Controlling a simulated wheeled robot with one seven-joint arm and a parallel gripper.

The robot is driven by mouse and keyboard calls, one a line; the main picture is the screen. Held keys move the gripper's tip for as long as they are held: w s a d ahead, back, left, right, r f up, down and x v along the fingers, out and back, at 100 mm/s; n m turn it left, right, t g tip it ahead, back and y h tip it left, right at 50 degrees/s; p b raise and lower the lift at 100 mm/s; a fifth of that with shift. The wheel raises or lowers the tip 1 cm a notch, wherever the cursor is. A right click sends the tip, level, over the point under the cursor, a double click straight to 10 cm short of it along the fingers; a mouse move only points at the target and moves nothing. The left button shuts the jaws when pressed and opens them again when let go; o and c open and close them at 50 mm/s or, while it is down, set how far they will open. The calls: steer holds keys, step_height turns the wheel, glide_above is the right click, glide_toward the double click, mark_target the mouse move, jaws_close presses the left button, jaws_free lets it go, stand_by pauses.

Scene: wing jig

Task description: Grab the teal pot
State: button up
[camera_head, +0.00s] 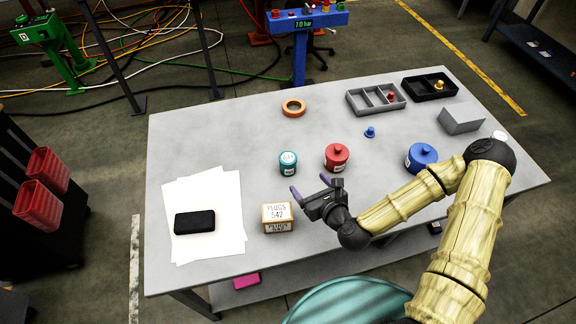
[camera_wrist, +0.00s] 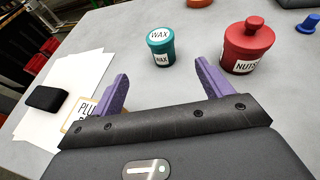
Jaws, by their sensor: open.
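The teal pot (camera_head: 288,163) is a small round pot with a white label, standing upright on the grey table. In the wrist view the teal pot (camera_wrist: 161,47) reads WAX on lid and side and stands ahead of my fingers, between their lines. My gripper (camera_head: 308,192) has purple fingers, spread apart with nothing between them. In the head view it is just in front of the pot and slightly right. In the wrist view my gripper (camera_wrist: 160,84) is apart from the pot, with a gap of bare table between.
A red NUTS pot (camera_head: 337,157) stands close right of the teal pot. A PLUGS box (camera_head: 277,217) is near my left finger. An orange ring (camera_head: 293,107) lies behind. A blue pot (camera_head: 421,157), grey tray (camera_head: 376,97) and black tray (camera_head: 430,86) are farther right.

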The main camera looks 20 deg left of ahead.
mark_target(292, 165)
steer(key=shift+w+b, duration=0.1)
steer(key=shift+b, duration=0.2)
steer(key=b+x, duration=0.1)
steer(key=b, duration=0.4)
steer(key=shift+w+a+f, duration=0.15)
steer(key=shift+w+f, duration=0.1)
steer(key=shift+f, duration=0.05)
steer(key=b, duration=0.3)
steer(key=shift+w+a+f, duration=0.15)
steer(key=shift+w+a, duration=0.05)
steer(key=shift+a, duration=0.15)
steer(key=b+x, duration=0.1)
steer(key=b, duration=0.3)
steer(key=shift+w+a+f, duration=0.1)
steer(key=shift+w, duration=0.15)
steer(key=b, duration=0.2)
steer(key=shift+w+a+f+b, duration=0.1)
steer(key=shift+w+a+b, duration=0.15)
steer(key=shift+a+b, duration=0.15)
steer(key=x, duration=0.7)
